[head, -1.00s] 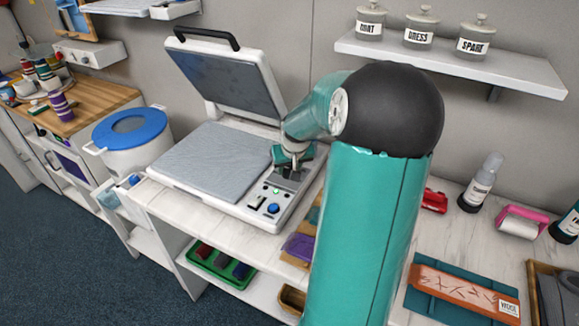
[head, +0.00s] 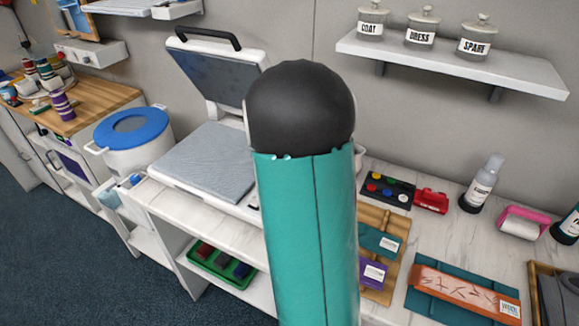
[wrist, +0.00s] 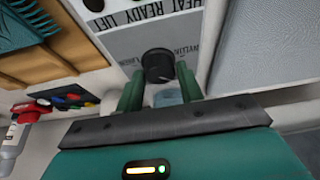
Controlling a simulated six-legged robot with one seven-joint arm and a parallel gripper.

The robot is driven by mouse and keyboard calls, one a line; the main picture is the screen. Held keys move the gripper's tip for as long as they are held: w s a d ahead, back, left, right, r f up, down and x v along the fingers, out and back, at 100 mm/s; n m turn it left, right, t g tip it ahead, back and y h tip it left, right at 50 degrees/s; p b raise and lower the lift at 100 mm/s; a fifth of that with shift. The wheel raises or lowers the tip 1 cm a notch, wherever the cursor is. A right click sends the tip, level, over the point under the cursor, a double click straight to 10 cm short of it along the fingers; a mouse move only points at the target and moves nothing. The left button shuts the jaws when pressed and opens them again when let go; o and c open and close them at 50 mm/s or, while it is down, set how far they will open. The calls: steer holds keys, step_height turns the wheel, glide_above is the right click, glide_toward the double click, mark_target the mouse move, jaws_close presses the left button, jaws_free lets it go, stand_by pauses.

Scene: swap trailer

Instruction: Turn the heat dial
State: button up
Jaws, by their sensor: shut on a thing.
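The heat press (head: 205,160) stands open on the counter in the head view, its lid raised at the back. My arm hides its control panel and my gripper there. In the wrist view, the black round heat dial (wrist: 158,64) sits between the two green fingertips of my gripper (wrist: 158,76). My gripper is shut on the dial. The panel (wrist: 130,42) carries the words "HEAT", "READY" and "LIFT", seen turned over. I cannot read the dial's setting.
A white bucket with a blue lid (head: 132,130) stands left of the press. Right of my arm are a paint tray (head: 387,190), a red object (head: 431,201), a spray bottle (head: 482,185) and a wooden board (head: 372,285). A shelf with jars (head: 450,65) hangs above.

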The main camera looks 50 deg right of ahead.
steer(key=shift+w+m+g, duration=0.1)
steer(key=shift+m+g, duration=0.5)
steer(key=shift+m, duration=0.9)
steer(key=shift+a+f, duration=0.1)
steer(key=o, duration=1)
steer(key=v, duration=1.4)
steer(key=shift+f, duration=0.1)
